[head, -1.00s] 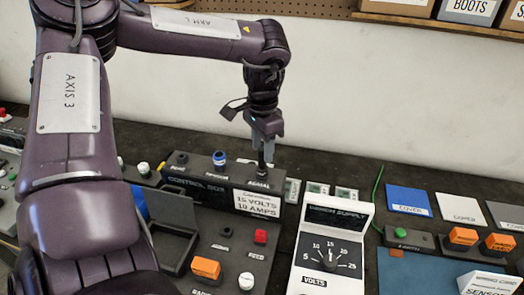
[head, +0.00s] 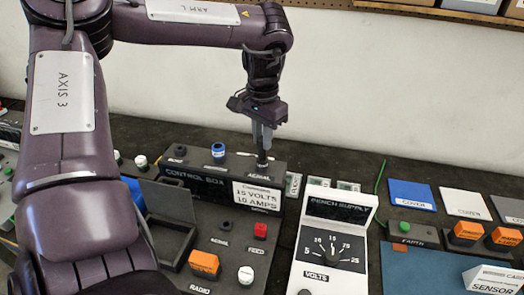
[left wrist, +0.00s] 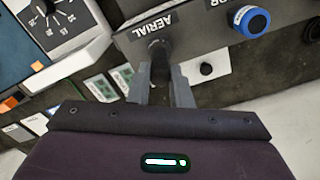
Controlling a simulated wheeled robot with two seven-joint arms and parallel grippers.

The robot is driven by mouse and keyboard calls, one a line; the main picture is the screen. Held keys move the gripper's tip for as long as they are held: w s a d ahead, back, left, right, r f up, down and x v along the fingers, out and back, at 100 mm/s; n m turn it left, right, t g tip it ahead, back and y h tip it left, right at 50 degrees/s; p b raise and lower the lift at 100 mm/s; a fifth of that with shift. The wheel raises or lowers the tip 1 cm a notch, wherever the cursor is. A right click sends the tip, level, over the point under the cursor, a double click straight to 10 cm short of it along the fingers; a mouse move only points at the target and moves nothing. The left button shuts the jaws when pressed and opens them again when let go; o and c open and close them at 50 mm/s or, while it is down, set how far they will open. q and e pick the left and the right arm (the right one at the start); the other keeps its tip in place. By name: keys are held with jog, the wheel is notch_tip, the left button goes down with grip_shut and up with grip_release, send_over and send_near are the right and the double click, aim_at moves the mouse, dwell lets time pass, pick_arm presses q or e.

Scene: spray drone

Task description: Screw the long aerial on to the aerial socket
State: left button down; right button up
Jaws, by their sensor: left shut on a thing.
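The control box (head: 200,182) stands on the dark bench. Its aerial socket, marked by the AERIAL label (head: 258,176), is at the right end of its top. My left gripper (head: 263,140) points down over that end, shut on a dark upright rod, the aerial (head: 262,158). The aerial's lower end is at the socket. In the left wrist view the aerial (left wrist: 160,68) stands between the two grey fingers (left wrist: 161,92), beside the AERIAL lettering. How far it is seated cannot be told. Its upper part is hidden by the gripper. My right gripper is not in view.
A blue-capped post (head: 218,152) and a black post (head: 180,152) stand left along the box top. The bench supply (head: 333,245) stands close at front right. A green wire (head: 380,178) and cover pads (head: 411,194) lie farther right. A white wall rises behind.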

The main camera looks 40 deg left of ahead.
pick_arm(q)
jog(key=n+b, duration=0.3)
jog(key=n, duration=0.1)
jog(key=shift+f, duration=0.15)
jog(key=n+b, duration=0.3)
jog(key=shift+n+b, duration=0.75)
jog(key=shift+n, duration=0.15)
jog(key=shift+n+b, duration=0.5)
jog(key=shift+n, duration=0.7)
jog(key=shift+r, duration=0.2)
jog(key=c, duration=1.2)
grip_release()
jog(key=shift+c, duration=0.2)
